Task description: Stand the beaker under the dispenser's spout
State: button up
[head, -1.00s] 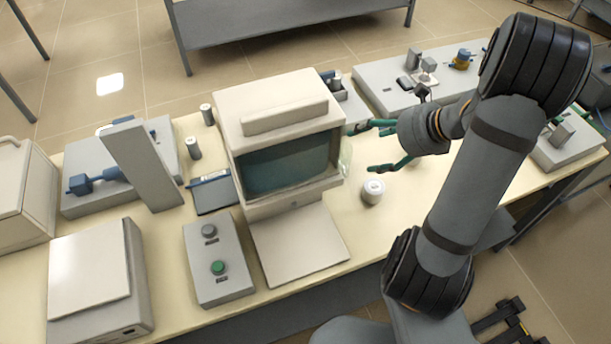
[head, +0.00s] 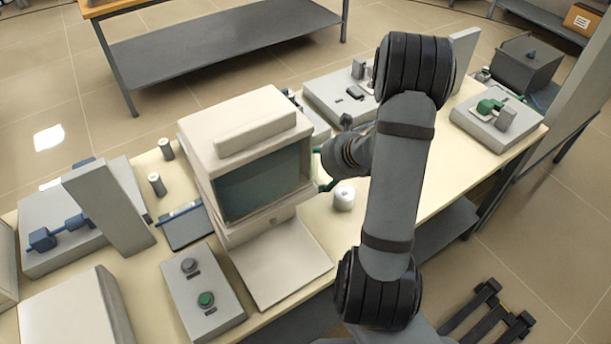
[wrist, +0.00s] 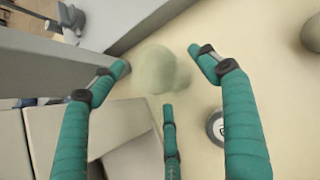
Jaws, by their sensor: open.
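A pale, greenish translucent vessel, seemingly the beaker (wrist: 155,68), stands on the bench in the wrist view. My gripper (wrist: 160,72) is open, its green fingers spread around the vessel's near side, with no clear grip on it. In the head view only a bit of a green finger of my gripper (head: 326,186) shows at the right edge of a cream box-shaped machine (head: 250,140); the vessel is hidden there. I cannot clearly make out the dispenser's spout.
A small white jar (head: 343,195) stands close to my gripper; it also shows in the wrist view (wrist: 216,127). The cream machine, with a flat plate (head: 278,270) before it, is close on the left. A button box (head: 203,292) sits further left. Bench right of the jar is clear.

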jog(key=shift+x, duration=1.15)
jog(key=shift+r, duration=0.1)
jog(key=c, duration=0.4)
jog(key=c, duration=0.7)
jog(key=shift+r, duration=0.1)
jog(key=shift+c, duration=0.4)
